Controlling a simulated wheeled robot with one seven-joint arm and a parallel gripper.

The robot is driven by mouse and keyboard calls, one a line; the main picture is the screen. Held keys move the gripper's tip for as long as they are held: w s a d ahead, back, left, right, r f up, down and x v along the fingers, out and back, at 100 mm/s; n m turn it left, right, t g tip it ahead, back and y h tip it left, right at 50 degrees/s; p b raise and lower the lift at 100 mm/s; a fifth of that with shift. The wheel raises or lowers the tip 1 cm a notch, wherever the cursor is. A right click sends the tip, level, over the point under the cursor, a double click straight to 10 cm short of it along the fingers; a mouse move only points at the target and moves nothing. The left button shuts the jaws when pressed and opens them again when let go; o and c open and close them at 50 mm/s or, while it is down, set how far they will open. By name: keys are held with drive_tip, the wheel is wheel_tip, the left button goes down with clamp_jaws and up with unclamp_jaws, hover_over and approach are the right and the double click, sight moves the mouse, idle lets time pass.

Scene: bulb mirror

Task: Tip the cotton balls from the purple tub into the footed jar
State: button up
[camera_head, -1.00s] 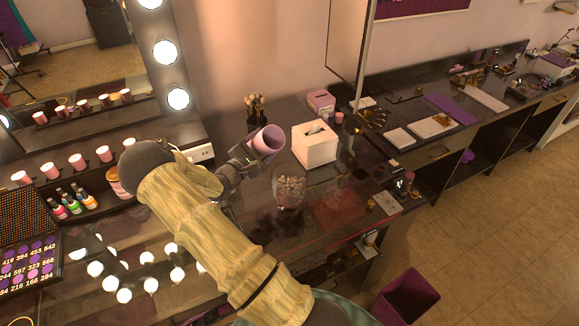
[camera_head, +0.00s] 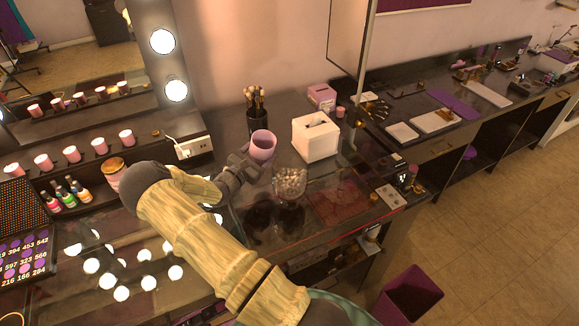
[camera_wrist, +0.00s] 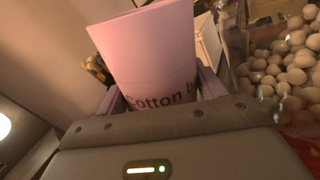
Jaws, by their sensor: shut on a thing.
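My gripper (camera_head: 256,157) is shut on the purple tub (camera_head: 263,147) and holds it nearly upright, raised above the dark counter. Its mouth faces up; I see no balls at the mouth, and its bottom inside is hidden. In the wrist view the tub (camera_wrist: 150,50) stands between the fingers, with part of a "Cotton" label showing. The clear footed jar (camera_head: 290,184) stands on the counter just right of and nearer than the tub, apart from it. White cotton balls fill much of its bowl; they also show large in the wrist view (camera_wrist: 290,68).
A white tissue box (camera_head: 316,140) stands right of the tub, close behind the jar. A black cup of brushes (camera_head: 257,118) stands behind the tub. A pink box (camera_head: 321,97) is farther back. A purple bin (camera_head: 408,296) stands on the floor at right.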

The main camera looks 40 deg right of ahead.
drive_tip(key=shift+w+f+n, duration=0.35)
drive_tip(key=shift+n, duration=0.55)
drive_tip(key=shift+w+f+n, duration=0.3)
drive_tip(key=shift+n, duration=0.6)
